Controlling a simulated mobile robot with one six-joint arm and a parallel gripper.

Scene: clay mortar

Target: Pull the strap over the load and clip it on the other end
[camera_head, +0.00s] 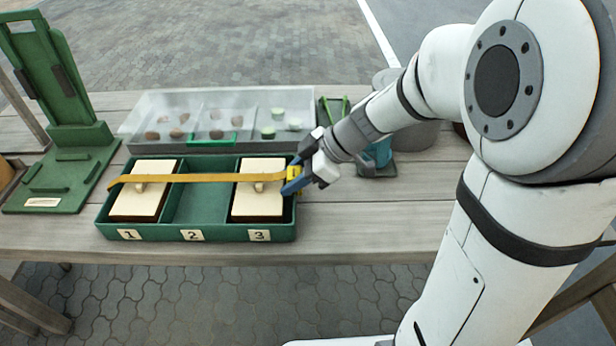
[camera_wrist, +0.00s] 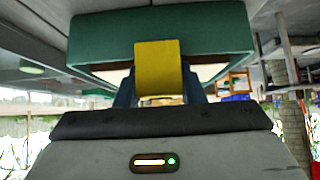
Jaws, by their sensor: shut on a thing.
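A yellow strap (camera_head: 200,178) runs across the top of a green tray (camera_head: 222,235) with compartments marked 1, 2 and 3. It passes over two cream-topped blocks with knobs: one block (camera_head: 136,205) in compartment 1 and one block (camera_head: 257,204) in compartment 3. Compartment 2 is empty. My gripper (camera_head: 294,178) is at the tray's right end, shut on the strap's yellow end. In the wrist view the yellow strap end (camera_wrist: 158,68) hangs between my blue fingers, in front of the green tray wall (camera_wrist: 100,38). Whether it is clipped there I cannot tell.
A clear-lidded case (camera_head: 165,108) with several brown and green pieces stands behind the tray. A green stand (camera_head: 65,150) is at the left. A small dark tray (camera_head: 378,168) with a teal item lies behind my arm. The table front right is clear.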

